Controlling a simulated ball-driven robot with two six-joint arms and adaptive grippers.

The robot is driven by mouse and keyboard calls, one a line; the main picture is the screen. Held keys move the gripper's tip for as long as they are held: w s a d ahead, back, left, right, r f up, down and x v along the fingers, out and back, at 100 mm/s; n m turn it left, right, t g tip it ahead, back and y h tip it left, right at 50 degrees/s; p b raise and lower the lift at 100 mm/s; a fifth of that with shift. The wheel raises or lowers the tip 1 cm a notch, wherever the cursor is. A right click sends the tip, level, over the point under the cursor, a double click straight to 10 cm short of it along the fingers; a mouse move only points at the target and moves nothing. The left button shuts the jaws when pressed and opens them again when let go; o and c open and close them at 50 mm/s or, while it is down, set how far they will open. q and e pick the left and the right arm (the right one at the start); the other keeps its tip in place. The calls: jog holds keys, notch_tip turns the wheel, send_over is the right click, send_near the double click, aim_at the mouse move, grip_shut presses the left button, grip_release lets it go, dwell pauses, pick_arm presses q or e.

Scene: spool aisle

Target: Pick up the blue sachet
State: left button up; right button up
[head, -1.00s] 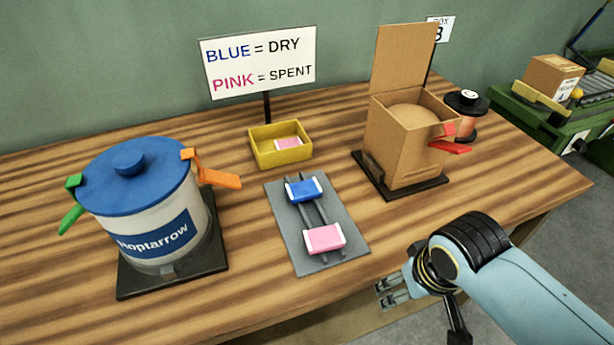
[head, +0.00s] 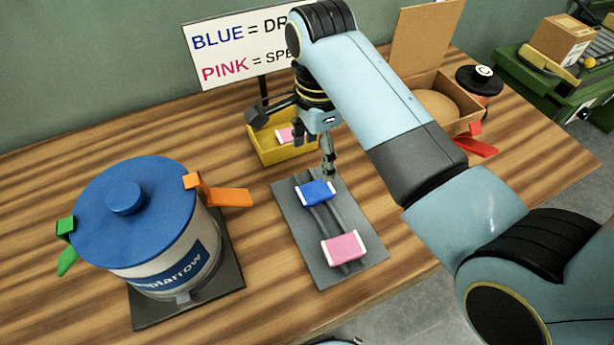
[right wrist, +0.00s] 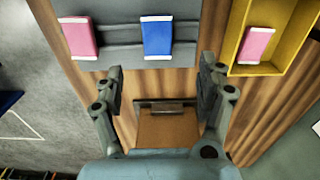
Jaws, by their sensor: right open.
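The blue sachet (head: 315,193), with white ends, lies on the far part of a grey mat (head: 296,240) with dark rails. It also shows in the right wrist view (right wrist: 157,38), at the top, just beyond and between my fingertips. My right gripper (head: 313,155) is open and empty, above the table near the sachet's far side, between the mat and the yellow tray. In the right wrist view the fingers (right wrist: 162,82) are spread wide, with nothing between them. My left gripper is not in view.
A pink sachet (head: 344,249) lies on the mat's near part. A yellow tray (head: 270,152) holds another pink sachet (head: 285,135). A blue-lidded pot (head: 150,220) stands left. An open cardboard box (head: 465,92) and a spool (head: 480,78) stand right, partly behind my arm. A sign (head: 235,55) stands behind.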

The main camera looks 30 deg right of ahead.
aim_at(315, 190)
jog(key=f, duration=0.4)
jog(key=shift+s, duration=0.35)
jog(key=shift+w+f, duration=0.1)
jog(key=shift+f, duration=0.55)
notch_tip(315, 190, down, 5)
jog(key=shift+r, duration=0.1)
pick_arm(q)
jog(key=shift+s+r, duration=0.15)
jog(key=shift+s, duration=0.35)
pick_arm(e)
jog(key=c, duration=1.1)
jog(key=shift+c, duration=0.2)
